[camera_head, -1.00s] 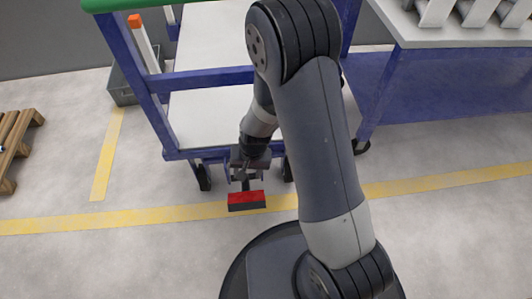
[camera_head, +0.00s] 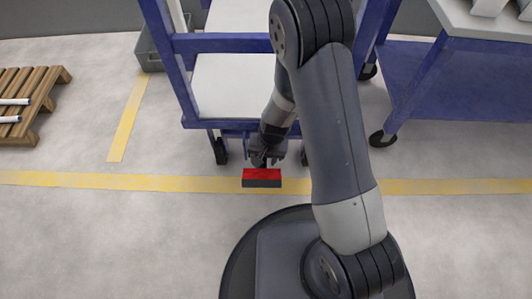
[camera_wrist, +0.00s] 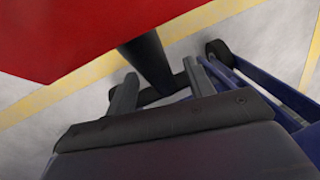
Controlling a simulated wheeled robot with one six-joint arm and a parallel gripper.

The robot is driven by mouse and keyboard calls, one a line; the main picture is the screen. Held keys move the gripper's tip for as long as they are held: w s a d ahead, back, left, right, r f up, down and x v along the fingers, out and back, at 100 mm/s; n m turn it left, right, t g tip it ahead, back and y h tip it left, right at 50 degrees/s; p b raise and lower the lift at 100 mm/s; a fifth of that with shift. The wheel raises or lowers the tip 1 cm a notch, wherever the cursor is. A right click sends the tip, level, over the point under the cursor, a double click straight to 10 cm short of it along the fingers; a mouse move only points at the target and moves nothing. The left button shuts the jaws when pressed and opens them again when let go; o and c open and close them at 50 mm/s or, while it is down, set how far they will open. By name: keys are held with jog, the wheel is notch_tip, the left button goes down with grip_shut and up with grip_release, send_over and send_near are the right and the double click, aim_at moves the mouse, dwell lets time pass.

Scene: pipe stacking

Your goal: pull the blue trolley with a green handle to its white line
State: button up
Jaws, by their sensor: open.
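The blue trolley (camera_head: 210,43) with pale shelves stands ahead of me, its upper part cut off at the top of the head view. Its green handle is out of the current frames. A red-topped block (camera_head: 261,175) sits low at its near side; a red block also fills the top left of the wrist view (camera_wrist: 70,30). My gripper (camera_head: 262,160) is low behind the block. In the wrist view my gripper (camera_wrist: 160,88) is open, with a dark post (camera_wrist: 150,62) between or just beyond its fingers. Contact is unclear. No white line shows.
Yellow floor lines (camera_head: 128,118) run across and away from me. A wooden pallet with white pipes (camera_head: 30,108) is at left, a grey bin (camera_head: 148,50) behind. Another blue cart (camera_head: 435,85) stands at right. The floor in front is clear.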

jog(key=shift+a+f+b, duration=0.15)
jog(key=shift+f+b, duration=0.1)
jog(key=shift+f, duration=0.6)
jog(key=shift+a+f+b, duration=0.1)
jog(key=shift+f+b, duration=0.15)
jog(key=shift+f, duration=0.55)
jog(key=shift+c, duration=0.3)
grip_shut()
